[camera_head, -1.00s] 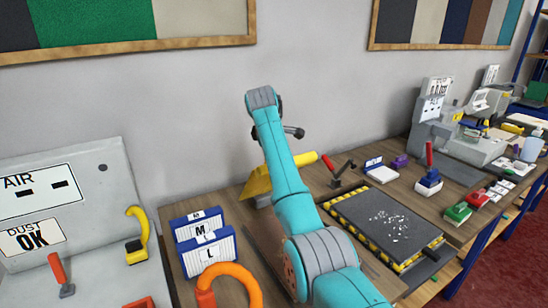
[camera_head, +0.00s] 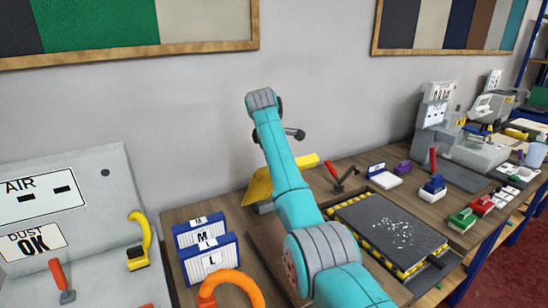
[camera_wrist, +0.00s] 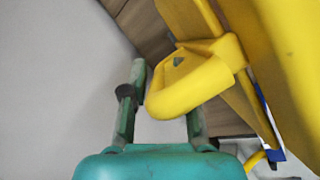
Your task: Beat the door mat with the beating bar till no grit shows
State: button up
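The door mat (camera_head: 372,222) is a dark grey slab on a black-and-yellow striped base, right of my arm in the head view. Pale grit (camera_head: 402,233) is scattered over its right half. A yellow piece (camera_head: 307,163) on a yellow angled stand (camera_head: 258,187) lies behind my arm; it may be the beating bar. In the wrist view a rounded yellow grip (camera_wrist: 190,88) lies over or between the fingers of my gripper (camera_wrist: 165,95). The fingers stand apart, and I see no firm hold. The grip hides the right fingertip.
Blue-and-white card boxes marked M and L (camera_head: 208,262) and an orange hoop (camera_head: 232,280) stand left of my arm. A grey panel (camera_head: 100,205) carries AIR and DUST OK signs. Red (camera_head: 481,206) and green (camera_head: 462,219) blocks lie right of the mat. The wall is close behind.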

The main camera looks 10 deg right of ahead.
jog(key=v, duration=1.2)
